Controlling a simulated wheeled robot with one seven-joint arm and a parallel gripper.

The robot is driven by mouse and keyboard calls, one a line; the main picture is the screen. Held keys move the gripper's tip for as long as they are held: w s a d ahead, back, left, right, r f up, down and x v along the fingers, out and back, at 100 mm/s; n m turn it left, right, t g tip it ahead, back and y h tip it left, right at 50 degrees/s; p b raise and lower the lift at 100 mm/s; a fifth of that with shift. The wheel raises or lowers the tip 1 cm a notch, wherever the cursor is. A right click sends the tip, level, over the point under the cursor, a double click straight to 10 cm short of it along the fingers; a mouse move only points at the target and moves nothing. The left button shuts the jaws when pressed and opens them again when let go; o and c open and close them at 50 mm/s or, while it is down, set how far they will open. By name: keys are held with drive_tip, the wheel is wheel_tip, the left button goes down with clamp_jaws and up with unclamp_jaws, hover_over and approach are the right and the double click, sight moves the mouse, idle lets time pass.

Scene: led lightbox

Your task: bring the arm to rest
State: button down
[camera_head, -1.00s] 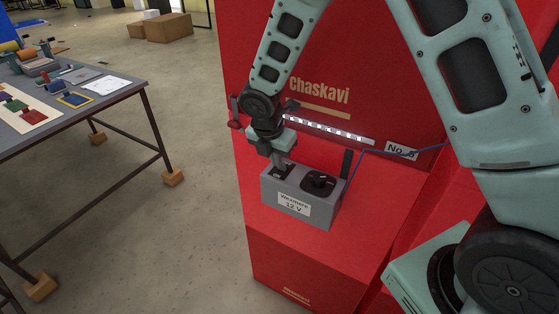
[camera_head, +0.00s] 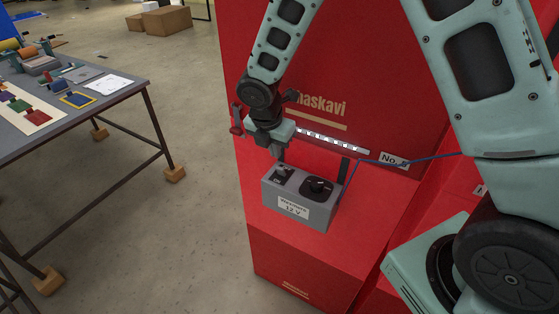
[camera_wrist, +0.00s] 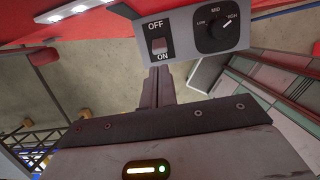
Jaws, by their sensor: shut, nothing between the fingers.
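My gripper (camera_head: 279,155) is shut and empty, pointing down just above the switch end of the grey 12 V box (camera_head: 298,212). A small gap seems to separate the fingertips from the box top. In the wrist view, the shut fingers (camera_wrist: 161,76) lie just below the box's rocker switch (camera_wrist: 158,46), which is marked OFF and ON. The round dial (camera_wrist: 219,30) beside it points toward HIGH. My arm is bent over the red stand.
The box stands on a red ledge (camera_head: 365,225) before a red upright panel (camera_head: 385,70). A strip of small lights (camera_head: 333,142) runs along the panel. A blue cable (camera_head: 430,158) trails right from the box. A work table (camera_head: 120,105) stands left, with open floor between.

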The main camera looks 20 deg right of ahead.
drive_tip(key=shift+r, duration=0.4)
